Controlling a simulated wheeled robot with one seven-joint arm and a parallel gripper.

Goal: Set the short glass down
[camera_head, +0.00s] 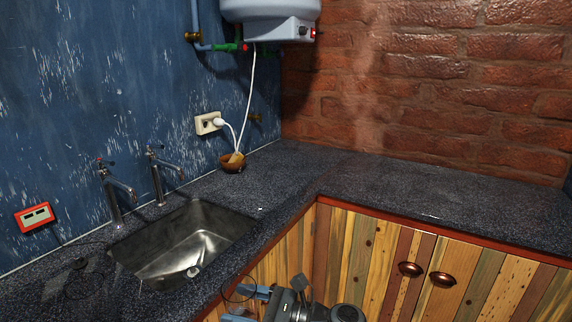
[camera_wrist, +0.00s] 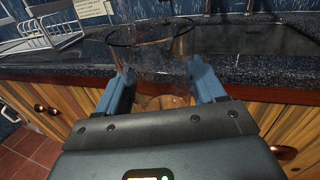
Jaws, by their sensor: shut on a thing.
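The short glass (camera_wrist: 156,62) is clear, and in the wrist view its round dark rim shows beyond my blue fingers. My gripper (camera_wrist: 160,78) is shut on the glass, with one finger on each side of it. In the head view my gripper (camera_head: 241,303) is at the bottom, in front of the counter's front edge. The glass rim (camera_head: 238,278) shows there as a thin dark ring near the fingertips. The glass body is hard to make out against the cabinet.
A dark speckled counter (camera_head: 430,195) runs along both walls, with clear room on the right. A metal sink (camera_head: 185,245) with two taps is at left. A wooden bowl (camera_head: 232,165) stands near the corner. A white rack (camera_wrist: 38,38) is at the wrist view's upper left.

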